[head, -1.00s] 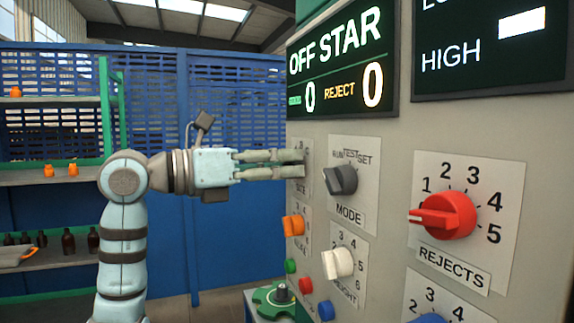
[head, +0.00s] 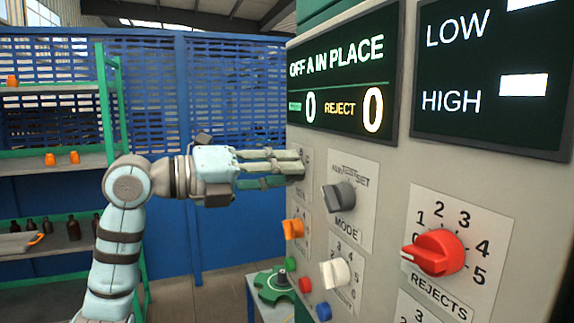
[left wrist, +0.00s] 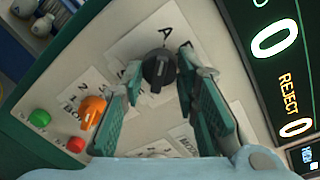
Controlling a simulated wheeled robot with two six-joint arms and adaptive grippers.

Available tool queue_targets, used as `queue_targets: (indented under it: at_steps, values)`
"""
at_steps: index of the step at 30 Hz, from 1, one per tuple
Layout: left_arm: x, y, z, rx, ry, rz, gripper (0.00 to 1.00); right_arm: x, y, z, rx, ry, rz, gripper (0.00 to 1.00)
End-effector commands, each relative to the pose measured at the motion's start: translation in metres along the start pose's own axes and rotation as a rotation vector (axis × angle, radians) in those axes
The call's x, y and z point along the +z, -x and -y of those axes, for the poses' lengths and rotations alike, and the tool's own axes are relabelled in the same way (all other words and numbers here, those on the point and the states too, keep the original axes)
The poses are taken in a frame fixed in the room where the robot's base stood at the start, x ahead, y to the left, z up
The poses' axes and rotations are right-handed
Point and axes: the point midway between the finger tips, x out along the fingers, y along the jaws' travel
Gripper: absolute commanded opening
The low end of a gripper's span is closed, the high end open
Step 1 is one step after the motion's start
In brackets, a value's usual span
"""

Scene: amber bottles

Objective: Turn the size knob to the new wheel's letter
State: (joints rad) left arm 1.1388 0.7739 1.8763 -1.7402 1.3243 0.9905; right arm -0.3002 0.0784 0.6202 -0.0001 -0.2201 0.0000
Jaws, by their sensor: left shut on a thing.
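The size knob is a dark round knob (left wrist: 158,72) on a white plate in the left wrist view. A letter A (left wrist: 167,31) is printed above it there; other markings are partly hidden. My left gripper (head: 296,168) reaches the panel's left edge in the head view, where its fingers hide the knob. In the left wrist view its fingers (left wrist: 160,78) stand on either side of the knob, shut on it. A green wheel (head: 273,287) sits on a small stand below the panel; I can make out no letter on it. The display (head: 340,75) reads "OFF A IN PLACE".
Beside the gripper are the grey MODE knob (head: 341,196), orange knob (head: 293,229), white knob (head: 334,272) and red REJECTS knob (head: 438,252). Green, red and blue buttons sit low on the panel. A shelf (head: 60,160) with bottles stands at the left.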

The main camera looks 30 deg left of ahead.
Motion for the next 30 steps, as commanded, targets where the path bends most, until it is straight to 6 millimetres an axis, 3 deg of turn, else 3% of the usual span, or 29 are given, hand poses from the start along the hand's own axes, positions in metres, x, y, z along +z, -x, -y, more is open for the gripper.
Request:
queue_targets:
  at_steps: [20, 21, 23, 24, 30]
  values:
    - [0.0025, 0.0007, 0.0015, -0.003, 0.069, 0.003, 0.0, -0.0007, 0.0053, -0.0014, 0.001, 0.001, 0.0, 0.4]
    - [0.0024, 0.0007, 0.0014, -0.003, 0.069, 0.003, 0.34, -0.0006, 0.0053, -0.0017, 0.002, 0.001, 0.0, 0.4]
    - [0.0021, 0.0006, 0.0012, -0.002, 0.069, 0.002, 0.44, -0.0007, 0.0052, -0.0021, 0.002, 0.001, 0.0, 0.4]
    - [0.0019, 0.0005, 0.0011, -0.002, 0.069, 0.001, 0.48, -0.0007, 0.0052, -0.0022, 0.002, 0.001, 0.0, 0.4]
    - [0.0012, 0.0001, 0.0005, -0.001, 0.07, -0.001, 0.48, -0.0007, 0.0051, -0.0022, 0.002, 0.001, 0.0, 0.4]
